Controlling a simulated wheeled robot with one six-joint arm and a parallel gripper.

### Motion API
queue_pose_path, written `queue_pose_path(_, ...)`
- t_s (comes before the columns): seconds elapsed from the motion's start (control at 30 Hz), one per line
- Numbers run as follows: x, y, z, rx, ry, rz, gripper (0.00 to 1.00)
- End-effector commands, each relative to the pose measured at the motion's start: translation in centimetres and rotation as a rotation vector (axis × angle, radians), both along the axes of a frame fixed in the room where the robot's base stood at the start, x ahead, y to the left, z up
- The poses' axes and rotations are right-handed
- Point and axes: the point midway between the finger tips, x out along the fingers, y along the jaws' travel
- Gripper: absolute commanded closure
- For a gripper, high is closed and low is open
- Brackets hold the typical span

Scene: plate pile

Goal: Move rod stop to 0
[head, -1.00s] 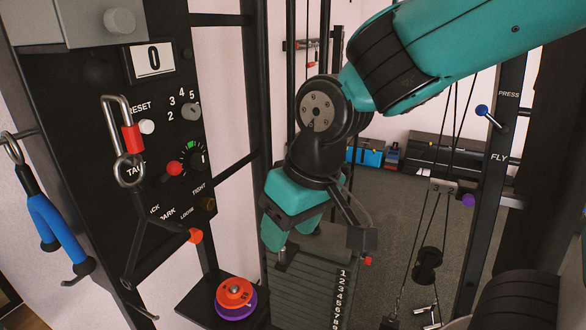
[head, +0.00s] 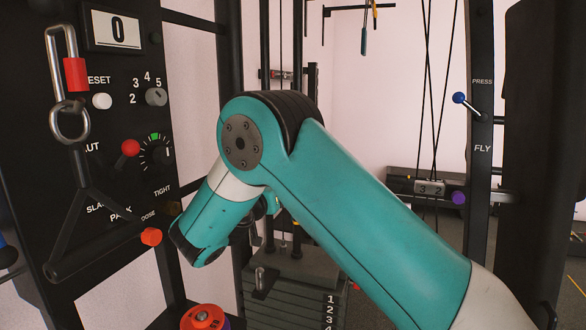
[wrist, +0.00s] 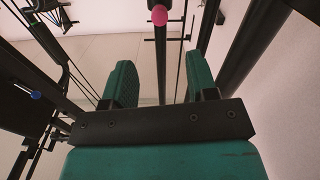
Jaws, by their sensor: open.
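I cannot tell for certain which part is the rod stop. A small grey block marked 3 and 2 (head: 430,187) sits on a horizontal bar at the right in the head view, with a purple knob (head: 458,197) beside it. My gripper (wrist: 160,82) is open and empty in the wrist view. A pink ball (wrist: 159,17) on the end of a dark rod shows beyond the gap between its fingers, apart from them. In the head view my arm hides most of the gripper.
A numbered weight stack (head: 300,290) stands behind my arm. A blue-tipped lever (head: 466,102) is on the right post.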

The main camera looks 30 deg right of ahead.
Motion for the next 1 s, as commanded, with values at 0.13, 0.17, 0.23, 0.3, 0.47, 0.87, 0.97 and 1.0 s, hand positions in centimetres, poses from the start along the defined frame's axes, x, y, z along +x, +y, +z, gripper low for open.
queue_pose_path(0.13, 1.9, -2.7, 0.3, 0.002, 0.000, -0.005, 0.47)
queue_pose_path(0.17, 2.3, -3.3, 0.3, 0.001, 0.000, -0.007, 0.47)
queue_pose_path(0.23, 3.3, -4.6, 0.3, 0.002, 0.000, -0.006, 0.47)
queue_pose_path(0.3, 4.3, -5.9, 0.4, 0.002, 0.000, -0.005, 0.47)
queue_pose_path(0.47, 6.5, -8.6, 0.3, 0.002, 0.001, -0.004, 0.47)
queue_pose_path(0.87, 9.2, -12.0, 0.1, 0.002, 0.002, -0.001, 0.47)
queue_pose_path(0.97, 9.3, -12.1, 0.0, 0.001, 0.002, 0.000, 0.47)
queue_pose_path(1.0, 9.3, -12.1, 0.0, 0.001, 0.002, 0.000, 0.47)
